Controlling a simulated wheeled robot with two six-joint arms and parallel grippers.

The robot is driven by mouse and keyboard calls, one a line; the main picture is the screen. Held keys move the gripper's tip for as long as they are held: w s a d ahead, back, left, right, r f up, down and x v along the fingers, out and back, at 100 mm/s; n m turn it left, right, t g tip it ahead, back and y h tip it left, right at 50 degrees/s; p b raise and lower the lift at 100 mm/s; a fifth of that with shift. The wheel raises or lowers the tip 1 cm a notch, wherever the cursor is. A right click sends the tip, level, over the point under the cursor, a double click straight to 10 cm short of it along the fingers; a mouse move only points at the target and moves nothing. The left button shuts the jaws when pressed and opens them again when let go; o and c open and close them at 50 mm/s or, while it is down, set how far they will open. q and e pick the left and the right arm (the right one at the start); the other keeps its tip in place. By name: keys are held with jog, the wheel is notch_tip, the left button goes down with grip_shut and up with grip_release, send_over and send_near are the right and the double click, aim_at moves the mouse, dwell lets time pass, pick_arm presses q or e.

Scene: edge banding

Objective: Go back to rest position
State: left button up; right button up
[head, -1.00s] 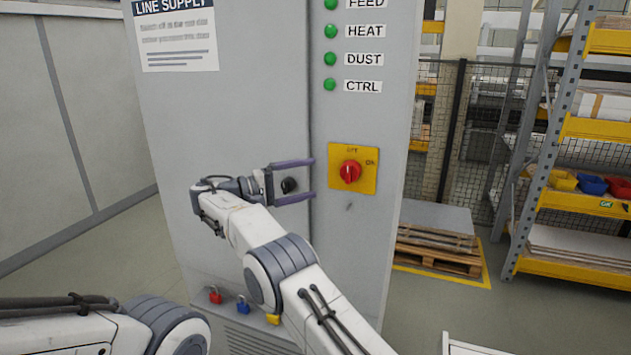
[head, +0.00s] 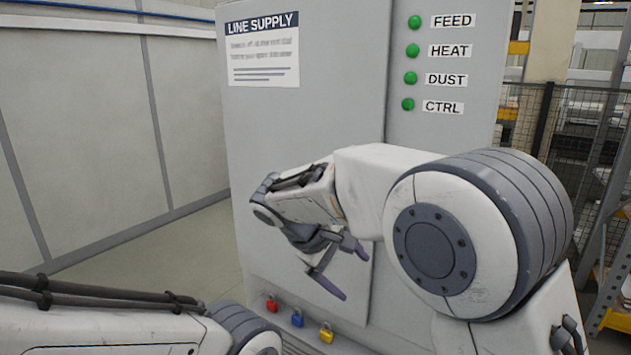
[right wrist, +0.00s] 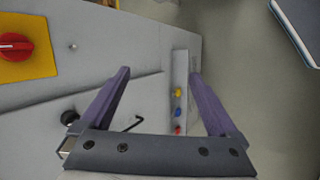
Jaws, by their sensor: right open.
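My right gripper (head: 346,271) is open and empty in front of the grey LINE SUPPLY cabinet (head: 330,120). Its two purple fingers point down and to the right in the head view, and the folded right arm covers part of the cabinet. The right wrist view shows the same open fingers (right wrist: 160,85) with nothing between them but the cabinet behind. My left arm shows at the lower left of the head view, but its gripper is out of the picture. The red rotary switch (right wrist: 15,46) on its yellow plate shows in the right wrist view; the right arm hides it in the head view.
Red (head: 272,303), blue (head: 297,318) and yellow (head: 326,333) padlocks are low on the cabinet, below the right gripper. A black knob (right wrist: 69,117) shows on the cabinet. A mesh fence (head: 570,160) and shelf rack stand at right. Open floor (head: 150,255) lies left.

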jog(key=s+a+f+g+y, duration=0.1)
jog(key=s+f+y, duration=0.2)
jog(key=s, duration=1.1)
jog(key=s+a+f+m+g+y, duration=0.1)
jog(key=s+f+y, duration=0.3)
jog(key=s, duration=1)
jog(key=shift+s+f+g+y+b, duration=0.2)
jog(key=shift+f+g+y+b, duration=0.1)
jog(key=shift+f+g, duration=0.5)
